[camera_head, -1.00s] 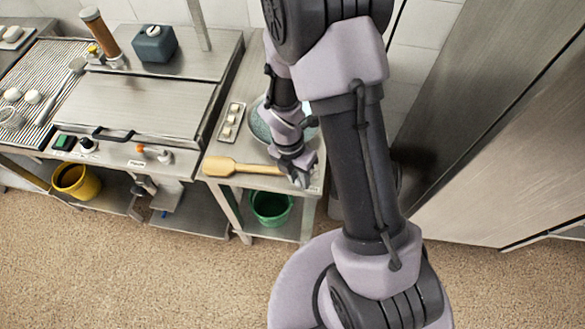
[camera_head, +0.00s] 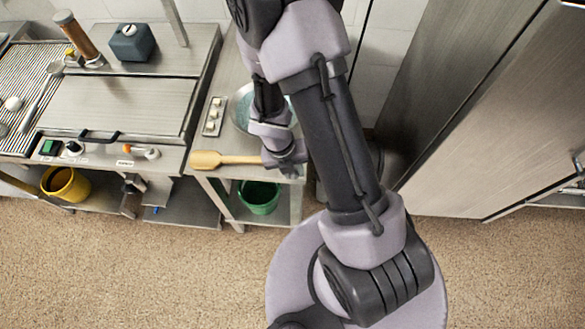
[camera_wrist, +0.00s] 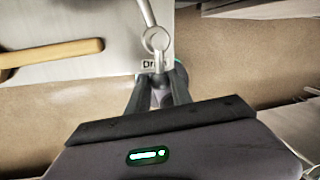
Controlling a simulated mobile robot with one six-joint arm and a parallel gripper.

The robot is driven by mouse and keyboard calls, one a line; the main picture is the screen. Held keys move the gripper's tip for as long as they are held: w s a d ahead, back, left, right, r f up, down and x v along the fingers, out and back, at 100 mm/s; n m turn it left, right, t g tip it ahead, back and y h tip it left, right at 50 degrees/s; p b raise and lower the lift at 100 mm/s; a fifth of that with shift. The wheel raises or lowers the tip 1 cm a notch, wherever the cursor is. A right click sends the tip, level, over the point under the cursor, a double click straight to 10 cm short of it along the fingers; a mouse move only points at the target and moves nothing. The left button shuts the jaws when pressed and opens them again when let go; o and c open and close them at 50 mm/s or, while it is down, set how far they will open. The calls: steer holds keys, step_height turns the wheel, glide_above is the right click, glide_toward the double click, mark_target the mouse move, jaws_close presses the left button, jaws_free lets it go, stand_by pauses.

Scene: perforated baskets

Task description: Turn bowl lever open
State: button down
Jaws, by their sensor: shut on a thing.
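A pale metal lever with a ring (camera_wrist: 157,38) comes down from the top of the wrist view. Its lower end sits between my fingertips, in front of a label on the counter edge, of which "Dr" is readable. My gripper (camera_wrist: 158,82) is shut on this lever. In the head view my gripper (camera_head: 293,167) is at the front edge of the counter, below the bowl. The bowl (camera_head: 239,110) stands on the counter, partly hidden by my arm. The lever cannot be made out in the head view.
A wooden paddle (camera_head: 206,159) lies on the counter left of my gripper; its handle shows in the wrist view (camera_wrist: 50,54). A green bucket (camera_head: 258,198) stands on the shelf below. A griddle (camera_head: 120,100) is at left, a tall steel cabinet (camera_head: 490,150) at right.

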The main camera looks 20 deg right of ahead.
stand_by(0.4)
steer(key=c, duration=1.1)
jaws_free()
steer(key=shift+d, duration=0.1)
steer(key=shift+c, duration=0.2)
steer(key=w+a+r+p, duration=0.1)
steer(key=a+r+p, duration=0.2)
steer(key=r+p, duration=0.7)
step_height(320, 180, up, 7)
steer(key=shift+a+r, duration=0.1)
steer(key=shift+a, duration=0.05)
